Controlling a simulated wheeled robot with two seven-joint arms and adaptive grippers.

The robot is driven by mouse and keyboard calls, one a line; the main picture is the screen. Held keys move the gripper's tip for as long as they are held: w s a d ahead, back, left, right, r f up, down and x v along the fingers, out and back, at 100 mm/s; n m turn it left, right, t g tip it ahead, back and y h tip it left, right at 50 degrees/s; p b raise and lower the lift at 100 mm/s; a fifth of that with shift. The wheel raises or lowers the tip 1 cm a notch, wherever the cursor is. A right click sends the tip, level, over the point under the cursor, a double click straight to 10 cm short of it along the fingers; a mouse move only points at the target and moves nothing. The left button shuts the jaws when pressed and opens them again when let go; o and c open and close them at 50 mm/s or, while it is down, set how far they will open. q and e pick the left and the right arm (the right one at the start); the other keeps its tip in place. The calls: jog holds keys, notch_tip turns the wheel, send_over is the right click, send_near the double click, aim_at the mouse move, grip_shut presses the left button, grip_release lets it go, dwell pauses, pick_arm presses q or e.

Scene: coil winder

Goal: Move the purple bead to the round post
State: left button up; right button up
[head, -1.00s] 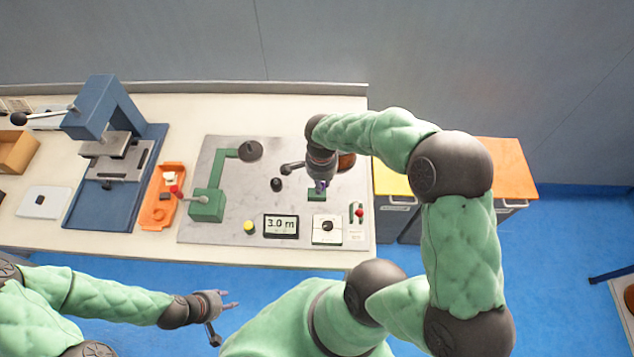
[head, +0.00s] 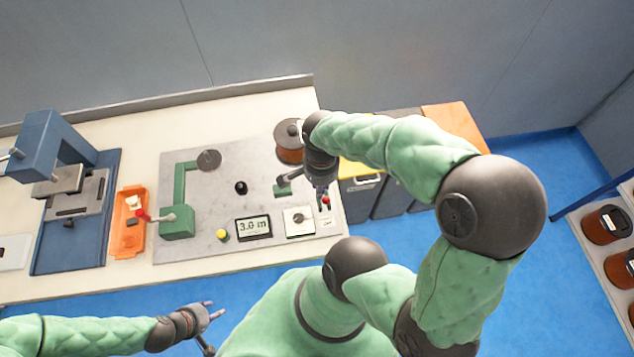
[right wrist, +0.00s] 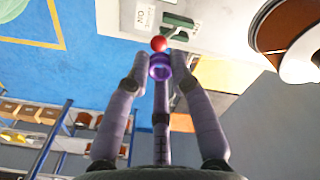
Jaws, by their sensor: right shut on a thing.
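The purple bead (right wrist: 160,67) shows as a small ring between the fingertips of my right gripper (right wrist: 160,62) in the right wrist view. That gripper is shut on it. In the head view my right gripper (head: 321,188) is over the right end of the grey plate, close to a red ball (head: 326,199) on a small green fixture. In the right wrist view the red ball (right wrist: 158,44) appears just beyond the bead; I cannot tell whether they touch. I cannot make out for certain which part is the round post. My left gripper (head: 209,312) is open and empty, in front of the bench.
The grey plate (head: 217,240) carries a green winder arm (head: 178,220), a black knob (head: 240,187), a 3.0 m display (head: 253,228) and a brown spool (head: 289,154). An orange tray (head: 128,240) and a blue press (head: 45,150) stand left. A spool rack (head: 590,230) stands right.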

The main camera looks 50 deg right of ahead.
jog(key=shift+w, duration=0.1)
jog(key=n+b, duration=0.4)
jog(key=b, duration=0.2)
send_over(239, 184)
notch_tip(239, 184, down, 6)
jog(key=shift+d+r, duration=0.1)
jog(key=shift+f+b, duration=1.65)
jog(key=shift+f, duration=0.95)
jog(key=shift+f+b, duration=0.8)
jog(key=shift+f, duration=0.3)
jog(key=o, duration=0.8)
jog(key=shift+r, duration=0.1)
notch_tip(239, 184, up, 12)
jog(key=shift+f, duration=0.1)
